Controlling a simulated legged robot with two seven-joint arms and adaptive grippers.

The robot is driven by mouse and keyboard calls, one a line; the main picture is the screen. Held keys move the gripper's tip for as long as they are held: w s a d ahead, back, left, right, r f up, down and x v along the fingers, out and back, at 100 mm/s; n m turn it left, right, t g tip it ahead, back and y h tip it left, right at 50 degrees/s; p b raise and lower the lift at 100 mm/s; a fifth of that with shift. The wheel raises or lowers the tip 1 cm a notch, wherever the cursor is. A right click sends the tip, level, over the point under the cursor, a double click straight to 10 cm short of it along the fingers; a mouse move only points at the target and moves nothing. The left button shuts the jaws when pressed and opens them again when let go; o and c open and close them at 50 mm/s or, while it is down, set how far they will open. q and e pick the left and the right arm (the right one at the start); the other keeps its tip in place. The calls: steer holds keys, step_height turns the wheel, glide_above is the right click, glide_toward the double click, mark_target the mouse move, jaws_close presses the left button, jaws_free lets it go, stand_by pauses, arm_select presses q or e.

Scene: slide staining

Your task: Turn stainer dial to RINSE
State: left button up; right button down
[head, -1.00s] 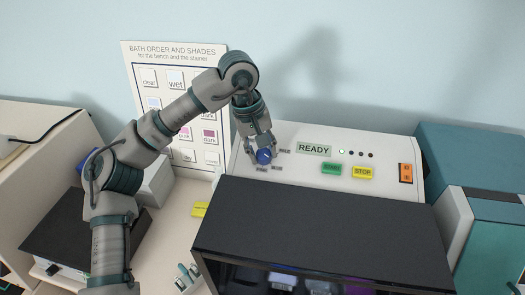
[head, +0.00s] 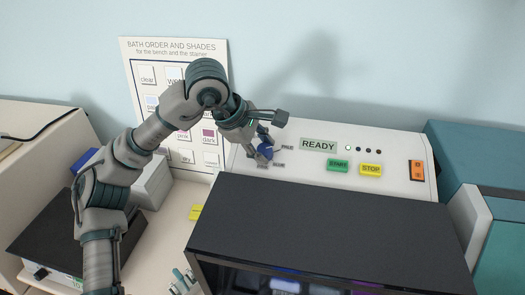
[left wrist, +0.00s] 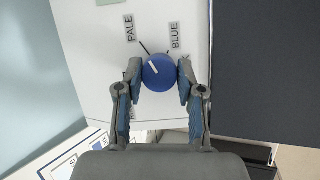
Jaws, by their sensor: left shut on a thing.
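The stainer (head: 400,160) is a white panel with a blue round dial (head: 265,152) at its left end. In the left wrist view the dial (left wrist: 160,74) has a white pointer mark, tilted up-left towards the PALE label (left wrist: 130,28). The BLUE label (left wrist: 175,36) is up-right of the dial. Another label is partly hidden behind a finger, and I cannot read RINSE. My left gripper (head: 264,143) is shut on the dial, with one finger at each side in the left wrist view (left wrist: 160,80). My right gripper is not in view.
A READY display (head: 318,145), green START button (head: 338,165), yellow STOP button (head: 371,170) and orange switch (head: 417,170) lie right of the dial. A black-topped housing (head: 330,225) stands in front. A bath-order chart (head: 172,50) stands behind my left arm.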

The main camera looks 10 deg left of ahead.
arm_select(q)
steer(key=n+t+b, duration=0.1)
steer(key=n+b, duration=0.1)
steer(key=n, duration=0.2)
steer(key=n+t+y+b, duration=0.1)
steer(key=n+t+b, duration=0.1)
steer(key=n, duration=0.3)
steer(key=shift+s+d+f, duration=0.1)
steer(key=shift+s+f, duration=0.05)
steer(key=shift+n+t+y+b, duration=0.6)
steer(key=shift+n+y+b, duration=0.15)
steer(key=shift+n, duration=1.45)
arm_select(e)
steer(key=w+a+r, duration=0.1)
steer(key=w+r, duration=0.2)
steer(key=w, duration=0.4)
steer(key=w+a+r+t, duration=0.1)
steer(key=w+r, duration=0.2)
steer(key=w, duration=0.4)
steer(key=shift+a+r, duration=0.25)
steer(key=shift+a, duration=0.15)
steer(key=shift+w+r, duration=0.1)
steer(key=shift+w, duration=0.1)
arm_select(q)
steer(key=o, duration=1.1)
steer(key=shift+o, duration=0.2)
steer(key=v, duration=1.1)
steer(key=shift+s+r, duration=0.15)
steer(key=shift+r, duration=0.2)
